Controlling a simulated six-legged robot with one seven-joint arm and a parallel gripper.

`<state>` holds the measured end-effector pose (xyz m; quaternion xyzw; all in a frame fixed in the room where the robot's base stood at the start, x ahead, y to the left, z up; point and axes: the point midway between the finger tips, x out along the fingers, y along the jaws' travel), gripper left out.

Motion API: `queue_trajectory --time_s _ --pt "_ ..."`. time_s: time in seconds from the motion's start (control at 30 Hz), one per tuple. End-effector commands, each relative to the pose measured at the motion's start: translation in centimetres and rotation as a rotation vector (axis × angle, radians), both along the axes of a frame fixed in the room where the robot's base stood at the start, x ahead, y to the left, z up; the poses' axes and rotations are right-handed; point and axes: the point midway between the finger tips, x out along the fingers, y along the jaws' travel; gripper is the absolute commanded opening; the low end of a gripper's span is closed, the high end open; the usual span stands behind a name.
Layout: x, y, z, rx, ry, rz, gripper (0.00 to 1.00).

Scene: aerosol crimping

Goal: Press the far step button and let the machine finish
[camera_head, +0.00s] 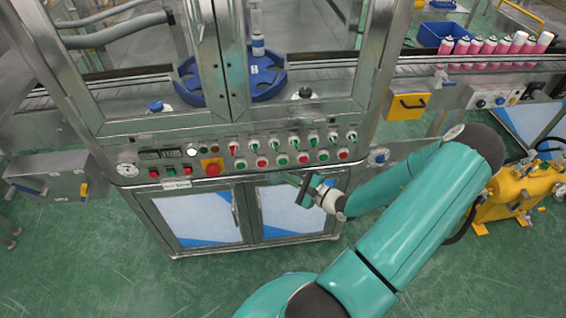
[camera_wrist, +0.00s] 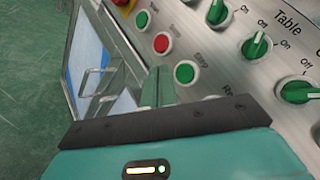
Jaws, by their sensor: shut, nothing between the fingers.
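The machine's control panel (camera_head: 225,165) carries a lower row of red and green push buttons below a row of switch knobs. In the wrist view I see a green button (camera_wrist: 142,19), a red button (camera_wrist: 162,43) and a nearer green button (camera_wrist: 185,73). Their labels are small and partly blurred, so I cannot tell surely which is the far step button. My gripper (camera_head: 296,182) is just below the right part of the button row. Its fingers (camera_wrist: 159,84) are shut and empty, close beside the nearer green button. I cannot tell whether they touch the panel.
Green selector knobs (camera_wrist: 257,45) sit above the buttons in the wrist view. A red emergency button on a yellow plate (camera_head: 212,168) is left on the panel. Cabinet doors (camera_head: 240,205) with handles are below. A yellow machine (camera_head: 505,190) stands to the right. Green floor lies in front.

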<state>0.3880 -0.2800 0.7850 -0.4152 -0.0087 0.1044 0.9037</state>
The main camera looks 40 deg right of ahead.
Motion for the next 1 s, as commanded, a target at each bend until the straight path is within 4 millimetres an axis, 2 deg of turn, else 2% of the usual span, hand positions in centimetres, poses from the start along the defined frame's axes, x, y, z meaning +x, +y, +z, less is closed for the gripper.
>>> queue_trajectory --time_s 0.1,0.3,1.0 --pt "1.2 -0.8 0.0 -0.002 0.0 0.001 0.0" --pt "2.3 -1.5 0.0 -0.001 0.0 0.0 0.0" --pt "2.4 -1.6 0.0 -0.001 0.0 0.0 0.0"
